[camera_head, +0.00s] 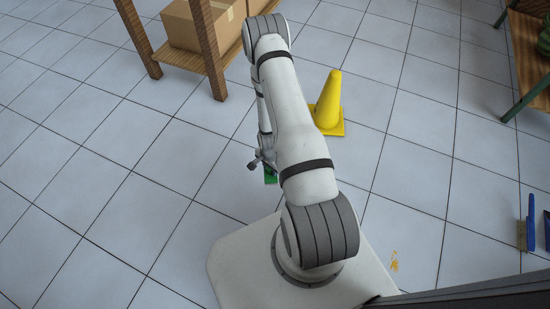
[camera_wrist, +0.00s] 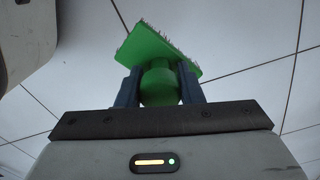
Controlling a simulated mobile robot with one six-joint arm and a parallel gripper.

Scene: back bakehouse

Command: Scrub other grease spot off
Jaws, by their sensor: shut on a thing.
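My gripper (camera_wrist: 160,90) is shut on the round knob of a green scrubbing brush (camera_wrist: 153,45) in the wrist view. The brush has a flat green block with dark bristles along its edges, and it sits tilted in the jaws. In the head view a small part of the green brush (camera_head: 270,176) shows beside my arm, low over the floor; I cannot tell whether it touches the tiles. An orange-yellow grease spot (camera_head: 394,261) lies on the floor at the lower right, right of my base and well apart from the brush.
A yellow cone (camera_head: 329,104) stands on the floor just behind my arm. A wooden table (camera_head: 205,45) with a cardboard box (camera_head: 202,24) on its lower shelf is at the upper left. A green-legged bench (camera_head: 526,98) and blue items (camera_head: 531,222) are at right. The left floor is clear.

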